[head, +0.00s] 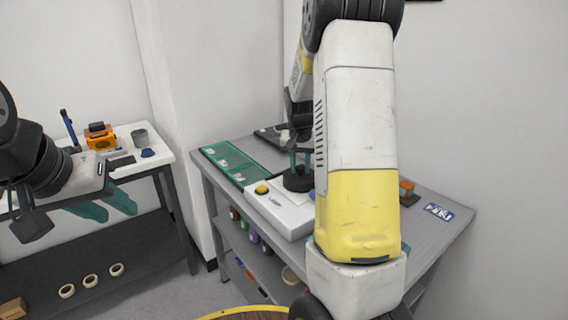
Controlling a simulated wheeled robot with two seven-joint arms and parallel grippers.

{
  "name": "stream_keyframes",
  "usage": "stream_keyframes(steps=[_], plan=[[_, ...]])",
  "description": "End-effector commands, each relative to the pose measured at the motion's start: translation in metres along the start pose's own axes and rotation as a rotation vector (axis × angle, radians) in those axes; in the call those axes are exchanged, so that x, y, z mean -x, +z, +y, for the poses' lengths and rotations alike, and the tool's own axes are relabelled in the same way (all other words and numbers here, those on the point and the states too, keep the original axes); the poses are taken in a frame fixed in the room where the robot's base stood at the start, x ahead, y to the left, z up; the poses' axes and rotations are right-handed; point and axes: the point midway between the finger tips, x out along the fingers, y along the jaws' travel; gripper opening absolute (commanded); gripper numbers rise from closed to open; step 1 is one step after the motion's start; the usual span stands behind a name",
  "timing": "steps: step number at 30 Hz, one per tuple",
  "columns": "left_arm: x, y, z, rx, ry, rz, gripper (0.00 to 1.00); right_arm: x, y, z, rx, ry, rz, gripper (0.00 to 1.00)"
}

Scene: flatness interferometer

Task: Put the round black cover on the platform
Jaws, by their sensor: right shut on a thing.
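The round black cover (298,184) is at the white instrument on the grey table, just under my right gripper (300,163). The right gripper points down, with its teal fingers shut on the cover. I cannot tell whether the cover touches the instrument below it. The white instrument (279,214) has a yellow button (262,189) on its top left. Any platform under the cover is hidden by the cover and my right arm. My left gripper (106,205) is at the left, its teal fingers apart and empty, in front of the side bench.
A green mat (236,166) lies on the table (453,222) left of the instrument. An orange item (406,187) and a blue-and-white card (438,212) lie to the right. My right arm hides the table's middle. A white-topped bench (157,158) with small tools stands at the left.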

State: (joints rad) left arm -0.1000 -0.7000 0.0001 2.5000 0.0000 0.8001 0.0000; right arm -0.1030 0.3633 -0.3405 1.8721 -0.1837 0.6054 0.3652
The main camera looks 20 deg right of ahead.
Motion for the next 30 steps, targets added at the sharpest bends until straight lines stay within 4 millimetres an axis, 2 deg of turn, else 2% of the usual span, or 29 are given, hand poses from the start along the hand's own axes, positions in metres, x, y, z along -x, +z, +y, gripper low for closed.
stream_keyframes(steps=[4, 5, 7, 8, 17, 20, 23, 30], plan=[[0.0, 0.0, 0.0, 0.0, 0.0, 0.0, 0.36, -0.003, 0.001, 0.0, 0.0, 0.0, 0.0, 0.0], [0.0, 0.0, 0.0, 0.0, 0.0, 0.0, 0.36, -0.003, 0.001, 0.0, 0.0, 0.0, 0.0, 0.34], [0.0, 0.0, 0.0, 0.0, 0.0, 0.0, 0.36, -0.003, 0.001, 0.0, 0.0, 0.0, 0.0, 0.47], [0.0, 0.0, 0.0, 0.0, 0.0, 0.0, 0.36, -0.003, 0.001, 0.0, 0.0, 0.0, 0.0, 0.5], [0.0, 0.0, 0.0, 0.0, 0.0, 0.0, 0.36, -0.002, 0.0, 0.0, 0.0, 0.0, 0.001, 0.5], [0.0, 0.0, 0.0, 0.0, 0.0, 0.0, 0.36, 0.005, -0.001, 0.0, 0.0, -0.001, 0.002, 0.5], [0.0, 0.0, 0.0, 0.0, 0.0, 0.0, 0.36, 0.019, -0.001, -0.001, 0.0, -0.002, 0.004, 0.5], [0.0, 0.0, 0.0, 0.0, 0.0, 0.0, 0.36, 0.072, -0.001, -0.001, 0.001, -0.003, 0.005, 0.5]])
